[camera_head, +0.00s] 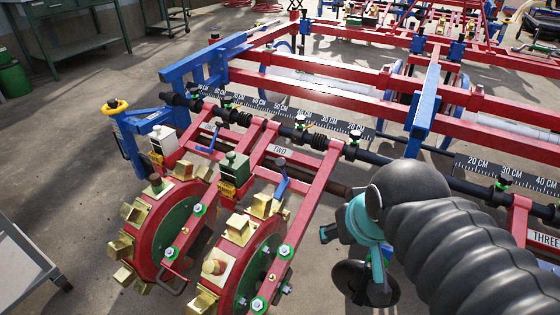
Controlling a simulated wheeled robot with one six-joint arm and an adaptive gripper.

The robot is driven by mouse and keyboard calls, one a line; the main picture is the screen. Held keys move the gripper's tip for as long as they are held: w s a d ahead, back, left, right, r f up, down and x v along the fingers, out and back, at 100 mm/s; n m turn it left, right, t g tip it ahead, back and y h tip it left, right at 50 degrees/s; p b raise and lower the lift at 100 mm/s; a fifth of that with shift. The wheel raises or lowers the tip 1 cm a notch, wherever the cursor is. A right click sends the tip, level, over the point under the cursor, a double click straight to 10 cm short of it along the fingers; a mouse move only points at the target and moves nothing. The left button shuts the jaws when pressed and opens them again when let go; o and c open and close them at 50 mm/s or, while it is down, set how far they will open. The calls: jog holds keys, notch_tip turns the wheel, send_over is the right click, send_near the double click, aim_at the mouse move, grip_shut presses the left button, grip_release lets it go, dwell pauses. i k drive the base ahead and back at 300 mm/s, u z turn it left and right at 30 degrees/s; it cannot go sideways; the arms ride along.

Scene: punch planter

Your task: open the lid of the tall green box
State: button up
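The tall green box (235,168) stands on a yellow base on the planter's second row unit, left of the picture's middle. Its top has a small knob and looks closed. My gripper (330,234) is to the right of the box and lower in the picture, clearly apart from it. Its teal and dark parts show below the end of my black ribbed arm. My arm hides part of the gripper, and I cannot make out the gap between its fingers.
A white box (163,140) stands on the left row unit. A blue lever (282,178) rises between the green box and my gripper. Red and blue frame bars and a black scale bar (300,117) run behind. A grey cart (22,270) stands at left, with bare floor beside it.

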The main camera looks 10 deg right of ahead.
aim_at(233, 160)
jog(key=u, duration=0.6)
jog(key=k, duration=0.8)
